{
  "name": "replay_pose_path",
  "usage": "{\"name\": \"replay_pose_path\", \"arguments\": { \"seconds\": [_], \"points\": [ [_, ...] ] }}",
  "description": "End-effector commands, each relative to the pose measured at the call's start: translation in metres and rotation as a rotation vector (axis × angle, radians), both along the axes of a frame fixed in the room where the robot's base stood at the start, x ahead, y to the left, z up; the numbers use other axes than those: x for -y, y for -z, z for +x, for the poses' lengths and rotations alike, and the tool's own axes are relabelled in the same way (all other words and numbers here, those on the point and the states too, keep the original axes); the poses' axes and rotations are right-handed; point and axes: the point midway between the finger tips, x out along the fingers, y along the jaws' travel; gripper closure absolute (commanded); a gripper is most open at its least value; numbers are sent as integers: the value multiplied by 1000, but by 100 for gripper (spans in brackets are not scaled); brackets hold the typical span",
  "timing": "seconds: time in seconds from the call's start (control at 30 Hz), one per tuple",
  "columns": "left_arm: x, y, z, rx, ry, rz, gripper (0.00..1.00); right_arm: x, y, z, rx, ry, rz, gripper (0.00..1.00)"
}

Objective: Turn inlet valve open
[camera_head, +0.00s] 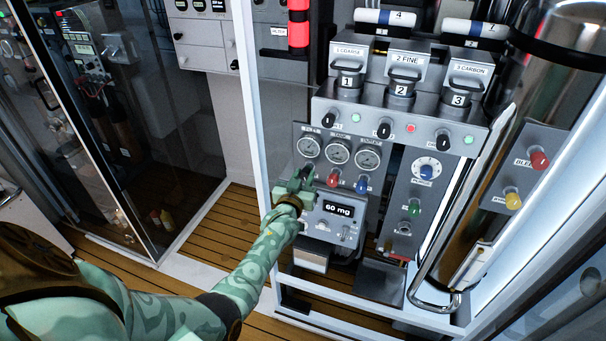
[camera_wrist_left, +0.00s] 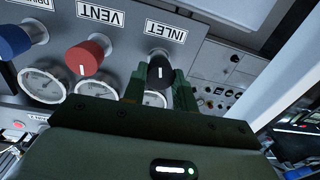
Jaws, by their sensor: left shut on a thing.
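The inlet valve is a black knob (camera_wrist_left: 157,68) with a white mark, below an upside-down INLET label (camera_wrist_left: 165,31) in the left wrist view. The mark runs roughly up and down in that view. My left gripper (camera_wrist_left: 160,80) has one green finger on each side of the knob and is shut on it. My right gripper is not in view.
Three round gauges (camera_head: 339,153) sit just above the knobs in the head view. A box with a 60 mg display (camera_head: 339,210) sits close below the gripper. A white frame post (camera_head: 249,110) stands left of the panel. The wooden floor (camera_head: 215,235) left of it is clear.

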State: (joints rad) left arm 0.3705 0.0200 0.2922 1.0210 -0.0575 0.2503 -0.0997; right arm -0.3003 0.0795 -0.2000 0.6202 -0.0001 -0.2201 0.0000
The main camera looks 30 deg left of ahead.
Motion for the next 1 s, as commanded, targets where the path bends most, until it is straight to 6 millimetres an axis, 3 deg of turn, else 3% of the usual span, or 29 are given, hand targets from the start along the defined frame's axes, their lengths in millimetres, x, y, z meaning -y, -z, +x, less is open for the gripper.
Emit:
{"name": "replay_pose_path", "arguments": {
  "seconds": [0.6, 1.0],
  "points": [
    [0, 4, -2, 120, 1, -541, 95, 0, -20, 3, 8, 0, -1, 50],
    [-1, 4, -2, 169, -1, -738, 95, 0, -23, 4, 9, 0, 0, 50]
  ]
}}
